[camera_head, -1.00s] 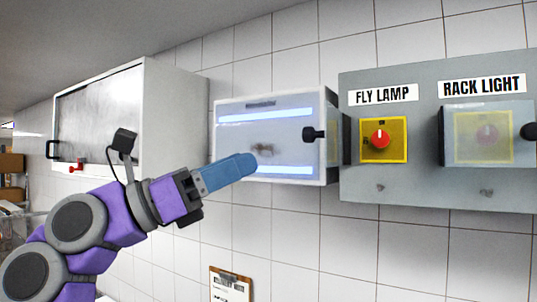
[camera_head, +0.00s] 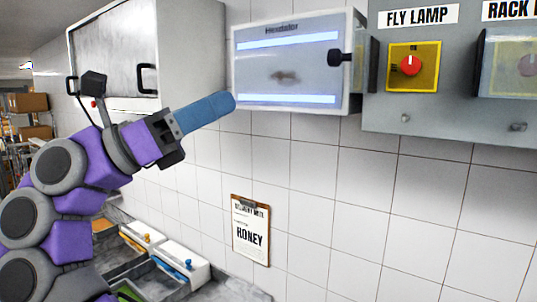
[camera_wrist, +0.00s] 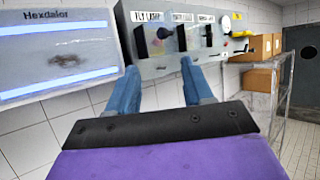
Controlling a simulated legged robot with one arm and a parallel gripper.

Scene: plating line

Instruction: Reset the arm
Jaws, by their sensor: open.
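My gripper (camera_head: 230,100) has blue fingers and is raised on my arm. In the head view it is seen side-on at the lower left edge of the insect lamp box (camera_head: 290,70), and I cannot tell if it touches the box. In the wrist view the gripper (camera_wrist: 160,80) shows two fingers apart with nothing between them. The box, marked "Hexdalor", has two lit tubes and also shows in the wrist view (camera_wrist: 60,55).
A grey panel (camera_head: 460,130) at the right carries the FLY LAMP switch with a red knob (camera_head: 410,66) and a covered RACK LIGHT switch (camera_head: 508,65). A white cabinet (camera_head: 190,50) hangs behind my arm. A clipboard (camera_head: 250,232) hangs below. Lidded trays (camera_head: 183,262) stand lower left.

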